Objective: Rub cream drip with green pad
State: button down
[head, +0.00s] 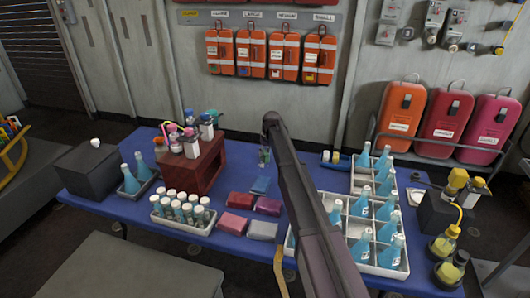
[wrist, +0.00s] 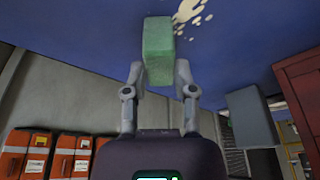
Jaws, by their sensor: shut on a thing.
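My gripper (wrist: 159,72) is shut on the green pad (wrist: 158,45), a pale green block held between its two fingers. In the wrist view, which looks upside down, the pad's far end reaches over the blue tabletop (wrist: 90,22). The cream drip (wrist: 192,12) is a splash with several small spots on the blue top, just right of the pad's end in that picture. I cannot tell whether the pad touches the table. In the head view, my arm crosses the middle of the table, and I cannot make out the drip there.
A dark red box (head: 190,165) with bottles on it stands left of my gripper. Red and grey packs (head: 237,223) lie in front. A white divided tray (head: 383,267) of blue flasks stands right. A rack of vials (head: 170,222) stands front left.

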dwell(0.4)
jog(key=shift+s+a+f, duration=0.1)
jog(key=shift+s+a, duration=0.2)
jog(key=shift+s, duration=0.65)
jog(key=shift+s+a, duration=0.3)
jog(key=shift+s, duration=0.65)
jog(key=shift+s, duration=0.1)
jog(key=shift+s+a, duration=0.3)
jog(key=shift+s, duration=0.55)
jog(key=shift+s+a, duration=0.3)
jog(key=shift+s, duration=0.5)
jog(key=shift+w+r, duration=0.1)
jog(key=shift+r, duration=0.1)
notch_tip(320, 180, up, 6)
jog(key=p, duration=0.6)
